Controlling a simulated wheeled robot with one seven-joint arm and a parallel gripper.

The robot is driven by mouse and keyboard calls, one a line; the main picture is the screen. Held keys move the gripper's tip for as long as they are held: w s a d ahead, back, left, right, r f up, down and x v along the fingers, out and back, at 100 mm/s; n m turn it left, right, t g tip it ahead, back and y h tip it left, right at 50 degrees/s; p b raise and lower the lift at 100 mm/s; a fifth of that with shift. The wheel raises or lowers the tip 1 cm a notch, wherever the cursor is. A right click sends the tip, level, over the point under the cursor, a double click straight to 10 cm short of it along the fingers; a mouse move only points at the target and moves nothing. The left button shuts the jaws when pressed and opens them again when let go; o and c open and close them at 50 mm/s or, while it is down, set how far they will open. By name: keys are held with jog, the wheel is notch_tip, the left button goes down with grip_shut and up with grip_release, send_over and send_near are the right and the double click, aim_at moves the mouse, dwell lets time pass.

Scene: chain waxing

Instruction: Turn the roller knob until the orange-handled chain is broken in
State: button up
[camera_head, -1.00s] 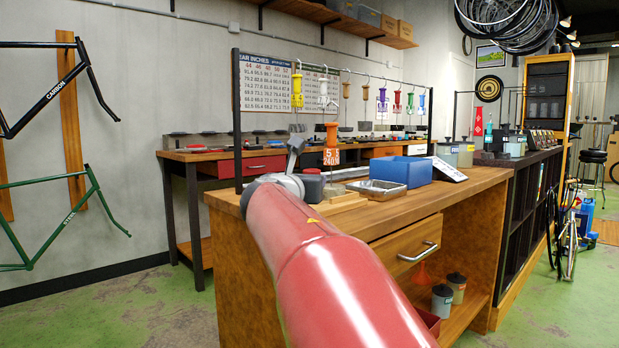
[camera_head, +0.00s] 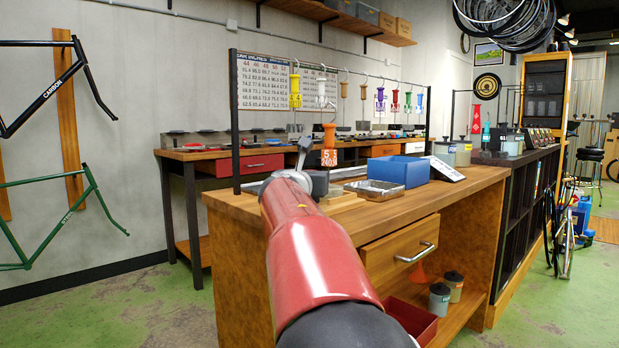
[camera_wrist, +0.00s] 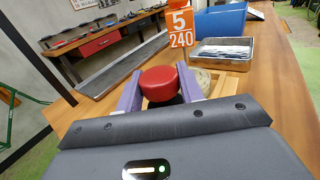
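The red roller knob (camera_wrist: 158,83) shows in the wrist view between the two purple fingers of my gripper (camera_wrist: 160,88). The fingers lie along its left and right sides and look closed on it; their contact is partly hidden by the dark gripper body. The orange-handled piece (camera_head: 329,136) hangs from the rack in the head view, with an orange 5/240 tag (camera_head: 328,157) below it. The tag also shows in the wrist view (camera_wrist: 181,28), just beyond the knob. The chain itself is not clearly visible. In the head view, my arm hides most of the roller fixture.
A blue bin (camera_head: 399,171) and a metal tray (camera_head: 375,189) stand right of the fixture on the wooden bench (camera_head: 440,196). Several coloured handles hang along the rack above. A long grey tray (camera_wrist: 122,66) lies left of the knob in the wrist view.

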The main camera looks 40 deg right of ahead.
jog(key=c, duration=0.4)
jog(key=shift+n+t+y, duration=0.3)
jog(key=shift+t, duration=0.1)
